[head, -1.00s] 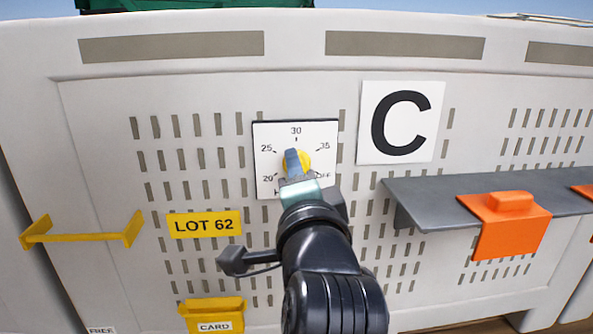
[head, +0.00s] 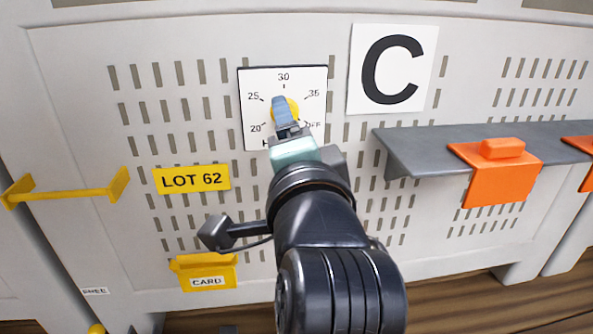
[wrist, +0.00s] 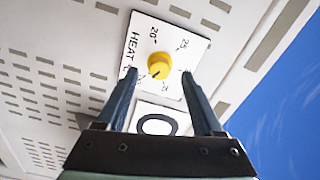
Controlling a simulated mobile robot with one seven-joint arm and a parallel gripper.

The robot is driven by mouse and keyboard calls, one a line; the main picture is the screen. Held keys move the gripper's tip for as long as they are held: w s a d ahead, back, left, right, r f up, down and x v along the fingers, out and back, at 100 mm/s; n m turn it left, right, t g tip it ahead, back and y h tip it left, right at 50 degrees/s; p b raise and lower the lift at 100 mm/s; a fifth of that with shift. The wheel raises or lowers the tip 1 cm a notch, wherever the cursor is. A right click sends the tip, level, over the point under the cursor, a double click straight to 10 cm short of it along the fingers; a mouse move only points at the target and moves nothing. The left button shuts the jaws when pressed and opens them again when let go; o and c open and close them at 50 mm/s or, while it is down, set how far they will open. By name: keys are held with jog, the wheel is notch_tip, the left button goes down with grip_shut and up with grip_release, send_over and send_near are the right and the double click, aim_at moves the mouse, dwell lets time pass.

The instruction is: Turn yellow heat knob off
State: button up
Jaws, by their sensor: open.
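The yellow heat knob (head: 294,107) sits on a white dial plate (head: 314,80) marked 20, 25, 30, 35 and OFF. In the wrist view the round knob (wrist: 160,64) shows a dark mark on its lower side, on the 35-to-OFF side; its exact setting is unclear. My gripper (head: 281,102) is in front of the dial and covers part of the knob in the head view. In the wrist view my gripper (wrist: 159,74) is open, with one finger on each side of the knob. I cannot tell whether the fingers touch it.
A large C sign (head: 425,95) is right of the dial. A grey shelf (head: 410,150) with an orange clip (head: 500,180) juts out further right. A yellow LOT 62 label (head: 191,179), yellow CARD holder (head: 205,272) and yellow bracket (head: 70,190) are left and below.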

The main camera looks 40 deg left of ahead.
jog(key=b+v, duration=0.7)
jog(key=shift+s+d+f, duration=0.2)
jog(key=shift+d+f, duration=0.05)
jog(key=s+d+b, duration=0.1)
jog(key=b, duration=0.1)
jog(key=shift+r+b, duration=0.2)
jog(key=shift+b, duration=0.1)
